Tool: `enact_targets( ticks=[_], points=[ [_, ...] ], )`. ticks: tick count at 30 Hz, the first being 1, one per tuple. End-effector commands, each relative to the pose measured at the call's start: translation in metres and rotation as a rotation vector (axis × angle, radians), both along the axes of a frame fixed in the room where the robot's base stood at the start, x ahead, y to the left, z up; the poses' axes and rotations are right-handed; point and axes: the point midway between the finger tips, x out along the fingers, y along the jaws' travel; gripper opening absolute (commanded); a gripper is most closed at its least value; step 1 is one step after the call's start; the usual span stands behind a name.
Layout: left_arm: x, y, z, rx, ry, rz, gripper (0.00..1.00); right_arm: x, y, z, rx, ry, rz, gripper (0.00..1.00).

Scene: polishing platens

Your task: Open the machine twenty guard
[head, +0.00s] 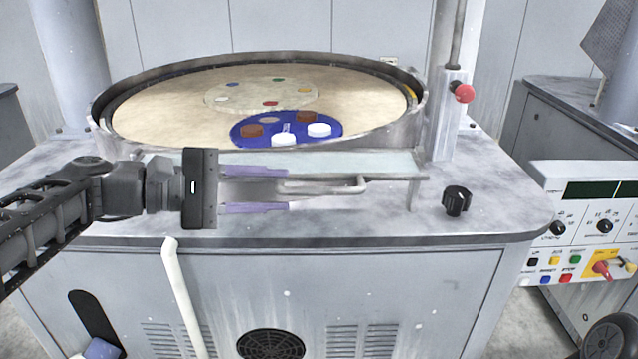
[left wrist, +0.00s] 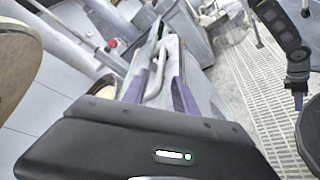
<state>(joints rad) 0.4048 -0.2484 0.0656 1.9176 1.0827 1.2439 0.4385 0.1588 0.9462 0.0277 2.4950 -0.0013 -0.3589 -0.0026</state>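The machine's guard (head: 390,162) is a pale, see-through panel along the front of the round platen. A bent grey bar handle (head: 335,189) lies at its front, and it also shows in the left wrist view (left wrist: 155,80). My left gripper (head: 289,189) reaches in from the left with its purple fingers apart, one above and one below the left end of the handle. In the left wrist view the handle lies between the two fingers, with no clear contact. My right gripper (left wrist: 298,95) shows only partly at the right of the left wrist view, its opening unclear. No machine number is readable.
The platen (head: 165,105) bears a blue disc (head: 255,129) with brown and white pieces. A black knob (head: 456,201) and a post with a red ball (head: 464,93) stand to the right. A control panel (head: 580,225) is at the far right. A pale pipe (head: 180,285) runs down the front.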

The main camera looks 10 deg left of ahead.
Motion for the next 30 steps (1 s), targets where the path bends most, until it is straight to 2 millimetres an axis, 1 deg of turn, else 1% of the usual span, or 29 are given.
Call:
enact_targets(
  ticks=[11, 16, 24, 27, 30],
  points=[
    [0.002, -0.003, -0.002, 0.001, 0.001, 0.0, 0.34, 0.0, 0.0, 0.0, 0.0, 0.001, 0.0, 0.36],
    [0.012, -0.017, -0.006, 0.002, 0.002, -0.002, 0.34, 0.0, 0.0, 0.001, 0.0, 0.001, 0.0, 0.36],
    [0.034, -0.051, -0.015, 0.001, 0.002, -0.001, 0.34, 0.0, 0.0, 0.003, 0.0, 0.0, 0.0, 0.36],
    [0.039, -0.059, -0.017, 0.001, 0.002, -0.001, 0.34, 0.0, 0.0, 0.004, 0.0, 0.001, 0.0, 0.36],
    [0.042, -0.063, -0.018, 0.001, 0.002, 0.001, 0.34, 0.0, 0.0, 0.004, 0.0, 0.001, 0.0, 0.36]
  ],
)
